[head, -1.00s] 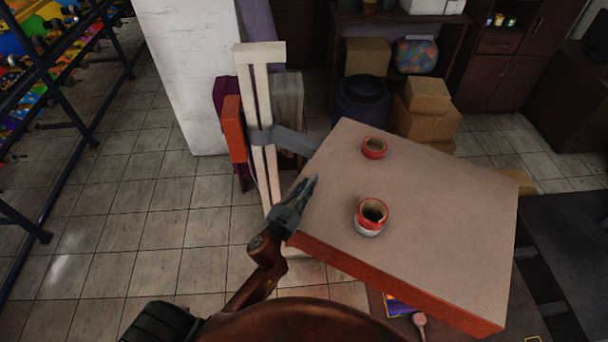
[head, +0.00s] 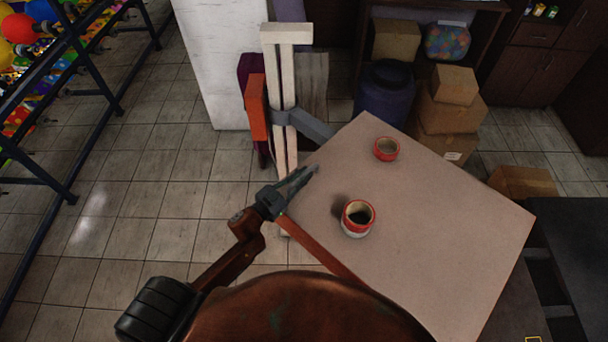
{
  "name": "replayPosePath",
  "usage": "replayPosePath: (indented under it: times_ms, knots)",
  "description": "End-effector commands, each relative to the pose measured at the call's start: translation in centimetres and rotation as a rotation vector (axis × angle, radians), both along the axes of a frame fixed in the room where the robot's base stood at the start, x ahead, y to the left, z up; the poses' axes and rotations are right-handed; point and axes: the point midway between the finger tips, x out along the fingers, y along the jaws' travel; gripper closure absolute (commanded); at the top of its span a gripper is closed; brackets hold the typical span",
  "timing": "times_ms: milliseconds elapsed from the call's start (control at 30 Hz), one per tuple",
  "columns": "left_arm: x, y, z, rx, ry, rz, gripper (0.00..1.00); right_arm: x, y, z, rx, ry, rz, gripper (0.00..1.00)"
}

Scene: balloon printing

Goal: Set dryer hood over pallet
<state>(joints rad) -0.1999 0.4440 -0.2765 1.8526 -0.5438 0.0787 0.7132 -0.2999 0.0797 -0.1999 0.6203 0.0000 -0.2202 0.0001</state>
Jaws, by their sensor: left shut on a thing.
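The dryer hood looks to be the wide flat panel (head: 430,230) with a pale tan top and orange-red side edge. A grey bracket arm (head: 305,124) runs to it from an upright white stand (head: 283,85). My left gripper (head: 308,173) is at the panel's left edge, its fingers shut on that edge; the lower finger is hard to make out. My right gripper is not in view.
A dark table surface (head: 575,235) lies at the right. Cardboard boxes (head: 449,110) and a dark blue barrel (head: 385,95) stand behind the panel. A rack of colourful balls (head: 30,75) is at the left. The tiled floor between rack and stand is clear.

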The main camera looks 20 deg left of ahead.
Motion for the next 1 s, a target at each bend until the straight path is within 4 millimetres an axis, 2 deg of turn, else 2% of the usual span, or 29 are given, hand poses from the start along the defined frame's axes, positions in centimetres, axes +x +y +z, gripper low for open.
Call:
replayPosePath:
  times_ms: [100, 133, 367, 733, 867, 1000]
  knots:
    - [-0.1, 0.5, -0.3, 0.004, 0.007, 0.010, 1.00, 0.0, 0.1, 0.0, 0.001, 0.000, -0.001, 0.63]
    - [-0.1, 0.5, -0.3, 0.004, 0.007, 0.010, 0.87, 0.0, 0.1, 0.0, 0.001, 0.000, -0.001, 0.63]
    - [0.0, 0.3, -0.2, 0.003, 0.005, 0.006, 0.71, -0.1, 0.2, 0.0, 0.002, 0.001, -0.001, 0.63]
    - [-0.6, 0.4, -0.2, 0.002, 0.005, 0.004, 0.71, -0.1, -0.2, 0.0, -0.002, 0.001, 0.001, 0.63]
    - [-2.4, 1.2, -0.3, 0.003, 0.007, 0.007, 0.71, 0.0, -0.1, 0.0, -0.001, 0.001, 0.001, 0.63]
    - [-5.2, 2.2, -0.3, 0.002, 0.009, 0.007, 0.71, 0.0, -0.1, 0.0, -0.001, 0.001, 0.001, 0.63]
